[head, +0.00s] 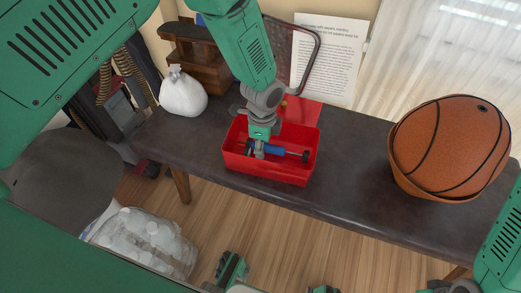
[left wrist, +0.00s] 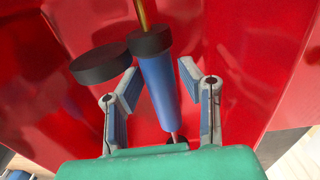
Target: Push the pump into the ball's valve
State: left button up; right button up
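The blue pump (head: 270,149) with black ends lies inside the red tote (head: 270,173) on the bench. My left gripper (head: 258,152) reaches down into the tote over the pump. In the left wrist view the gripper (left wrist: 160,88) is open, with one finger on each side of the pump's blue barrel (left wrist: 159,85); gaps show beside it. The pump's black disc (left wrist: 101,64) and a brass-coloured rod also show there. The orange basketball (head: 445,140) sits at the right of the bench, with a small dark spot (head: 482,109), perhaps the valve, on top.
The dark bench (head: 350,170) is clear between tote and ball. A white bag (head: 183,93) and a wooden shelf piece (head: 200,57) stand at the left. A printed sheet (head: 327,62) is behind the tote. Wrapped bottles (head: 148,241) are on the floor.

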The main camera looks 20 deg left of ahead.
pick_arm(q)
grip_shut()
jog(key=shift+r, duration=0.1)
